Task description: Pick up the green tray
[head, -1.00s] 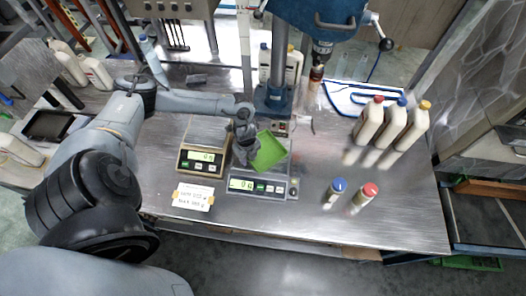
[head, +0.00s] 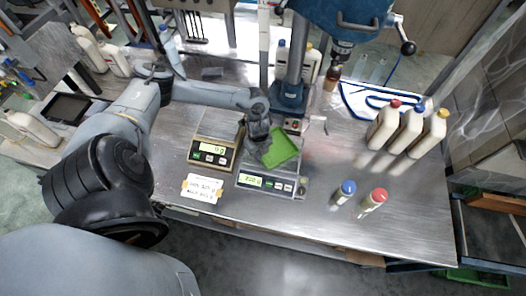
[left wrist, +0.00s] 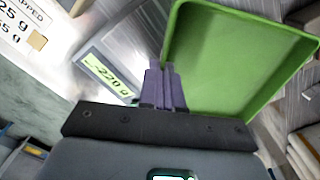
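The green tray (head: 284,148) is over the front right scale (head: 272,182) in the head view. It fills much of the upper right of the left wrist view (left wrist: 235,60), tilted in that picture, and looks empty. My left gripper (head: 262,148) is at the tray's left side. In the left wrist view its fingers (left wrist: 163,85) are together at the tray's near left corner, shut on its edge. This scale's display (left wrist: 108,76) seems to read -220 g, so its load is off the pan. The gap below the tray is hard to see. My right gripper is not in view.
A second scale (head: 212,153) stands left of the tray, with a paper label (head: 202,188) in front. A blue press (head: 290,95) stands close behind. Two small capped bottles (head: 343,193) and three larger ones (head: 405,132) stand to the right.

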